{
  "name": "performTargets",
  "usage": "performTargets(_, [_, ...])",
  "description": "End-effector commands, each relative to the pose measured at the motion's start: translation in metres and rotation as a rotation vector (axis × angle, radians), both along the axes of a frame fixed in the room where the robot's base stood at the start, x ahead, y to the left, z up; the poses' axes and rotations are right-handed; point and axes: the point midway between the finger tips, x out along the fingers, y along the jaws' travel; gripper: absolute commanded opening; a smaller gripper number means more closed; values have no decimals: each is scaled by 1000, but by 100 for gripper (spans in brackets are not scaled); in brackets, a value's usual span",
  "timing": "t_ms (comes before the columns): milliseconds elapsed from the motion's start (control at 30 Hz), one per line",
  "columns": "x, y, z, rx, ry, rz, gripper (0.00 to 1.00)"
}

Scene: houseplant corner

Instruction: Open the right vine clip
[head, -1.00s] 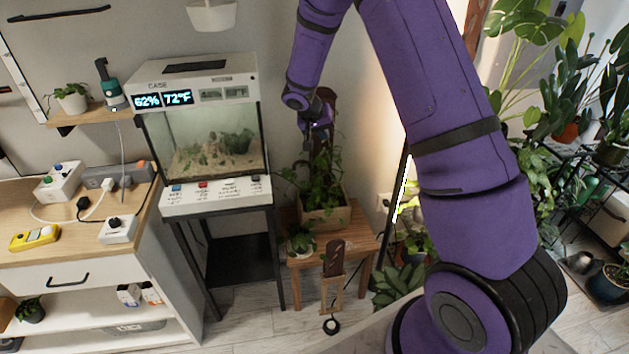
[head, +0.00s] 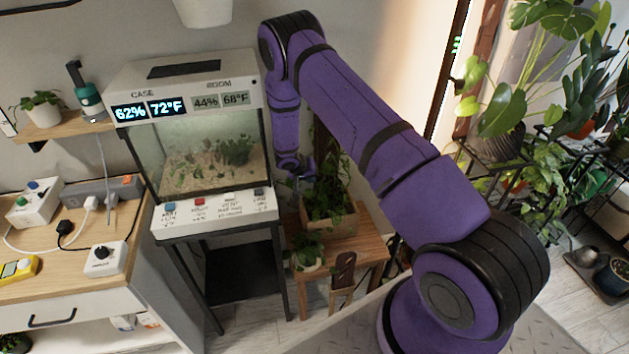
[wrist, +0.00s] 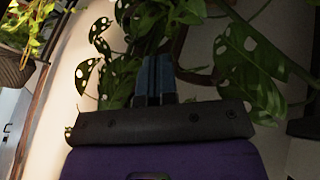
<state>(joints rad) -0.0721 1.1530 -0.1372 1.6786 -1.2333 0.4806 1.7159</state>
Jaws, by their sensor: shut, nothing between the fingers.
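A climbing vine with split leaves grows in a wooden planter (head: 338,222) on a small wooden stand (head: 357,252); a dark post rises behind it. My gripper (head: 303,178) is at the vine's left side, above the planter and close to the glass case. In the wrist view my gripper (wrist: 154,62) is shut and empty, its fingers pointing in among holed vine leaves (wrist: 255,65). I cannot make out the right vine clip in either current view; leaves, the arm and small size may hide it.
The glass case (head: 205,150) stands just left of my gripper. A small potted plant (head: 308,252) sits on the stand's left front. A small brown wooden piece (head: 344,272) shows at the stand's front. Large plants on black shelving (head: 560,150) fill the right.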

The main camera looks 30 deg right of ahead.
Motion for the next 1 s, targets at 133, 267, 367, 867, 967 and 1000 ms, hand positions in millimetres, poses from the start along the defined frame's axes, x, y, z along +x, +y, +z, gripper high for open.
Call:
performTargets(133, [-1, 0, -4, 1, 1, 0, 0])
performTargets(267, [-1, 0, -4, 1, 1, 0, 0])
performTargets(367, [-1, 0, -4, 1, 1, 0, 0])
performTargets(867, [6, -30, -48, 1, 2, -2, 0])
performTargets(967, [8, -38, -61, 0, 1, -2, 0])
performTargets(1000, [9, -41, -67, 1, 2, -2, 0])
